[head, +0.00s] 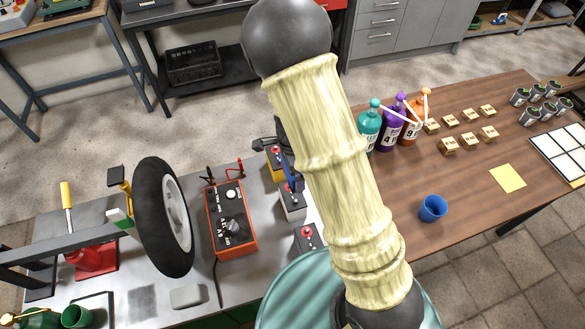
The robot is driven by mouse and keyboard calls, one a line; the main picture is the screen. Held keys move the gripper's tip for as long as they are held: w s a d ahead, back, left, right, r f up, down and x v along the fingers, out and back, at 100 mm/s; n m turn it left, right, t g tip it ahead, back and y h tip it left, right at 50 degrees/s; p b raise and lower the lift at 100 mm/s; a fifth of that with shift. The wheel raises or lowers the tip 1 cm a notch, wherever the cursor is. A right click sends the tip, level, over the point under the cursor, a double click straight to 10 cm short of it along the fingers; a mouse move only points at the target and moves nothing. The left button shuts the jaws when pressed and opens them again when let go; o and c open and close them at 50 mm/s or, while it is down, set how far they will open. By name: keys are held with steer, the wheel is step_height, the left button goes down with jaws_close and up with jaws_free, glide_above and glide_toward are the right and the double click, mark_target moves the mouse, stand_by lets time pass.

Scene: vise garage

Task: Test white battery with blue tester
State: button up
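A row of small batteries stands on the grey metal bench. The white battery (293,204) is in the middle, with a yellow battery (276,172) behind it and a grey battery (308,239) in front. A thin blue thing (288,172), perhaps the blue tester, shows above the white battery's far end, beside my arm. Whether it touches the battery is unclear. My gripper (273,143) shows only as dark parts behind my cream arm, near the yellow battery. Its fingers are mostly hidden, so I cannot tell whether it is open or holds the blue thing.
An orange box with dials (231,222) stands left of the batteries. A wheel (164,217) and a red jack (92,262) are further left. Several bottles (390,128), wooden blocks (462,130) and a blue cup (432,208) occupy the wooden table at right.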

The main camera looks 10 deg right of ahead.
steer(key=shift+r+p, duration=2.65)
steer(key=shift+r, duration=0.25)
